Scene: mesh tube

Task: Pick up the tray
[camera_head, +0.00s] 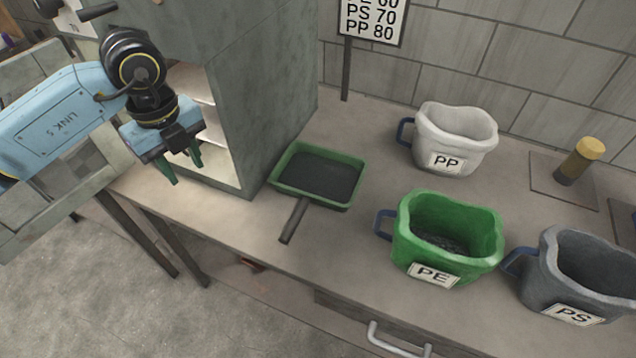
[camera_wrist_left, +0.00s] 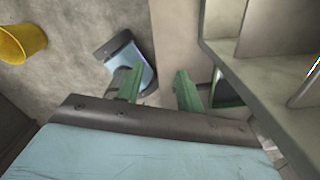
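The tray (camera_head: 318,177) is a shallow green rectangular pan with a dark inside and a dark handle (camera_head: 295,219) pointing toward the table's front edge. It lies on the table right of the grey cabinet. My left gripper (camera_head: 183,169) has green fingers and hangs in front of the cabinet's open side, left of the tray and apart from it. The fingers stand apart with nothing between them, as the left wrist view (camera_wrist_left: 158,92) also shows. A green-edged dark piece, probably the tray (camera_wrist_left: 228,92), shows partly behind the right finger there. My right gripper is not in view.
White PP (camera_head: 455,135), green PE (camera_head: 447,235) and grey PS (camera_head: 580,275) buckets stand to the right. A yellow-topped cylinder (camera_head: 580,162) and a sign (camera_head: 372,18) are farther back. The table in front of the tray is clear.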

